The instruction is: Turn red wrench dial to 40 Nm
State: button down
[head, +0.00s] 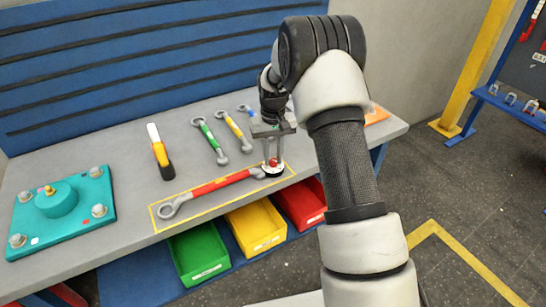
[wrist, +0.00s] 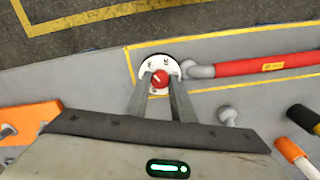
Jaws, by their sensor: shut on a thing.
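The red wrench (head: 218,185) lies on the grey bench inside a yellow outlined rectangle, and its red handle (wrist: 270,65) also shows in the wrist view. At its right end in the head view is a round white dial plate (head: 277,172) with dark marks and a red knob. In the wrist view the red knob (wrist: 159,78) stands at the middle of the white plate (wrist: 160,62), with a small pale mark on top. My gripper (wrist: 160,88) points down over the dial, its two fingers shut on the red knob. The scale figures are too small to read.
Green, yellow and blue-handled wrenches (head: 211,141) lie behind the red one. An orange and black tool (head: 160,152) and a teal flange plate (head: 62,212) are to the left. Green, yellow and red bins (head: 256,228) sit below the bench edge. An orange block (wrist: 28,122) is nearby.

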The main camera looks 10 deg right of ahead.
aim_at(273, 160)
dwell(0.4)
jog(key=c, duration=1.5)
grip_release()
notch_tip(273, 160, up, 18)
jog(key=shift+f+p, duration=0.25)
jog(key=shift+p, duration=0.1)
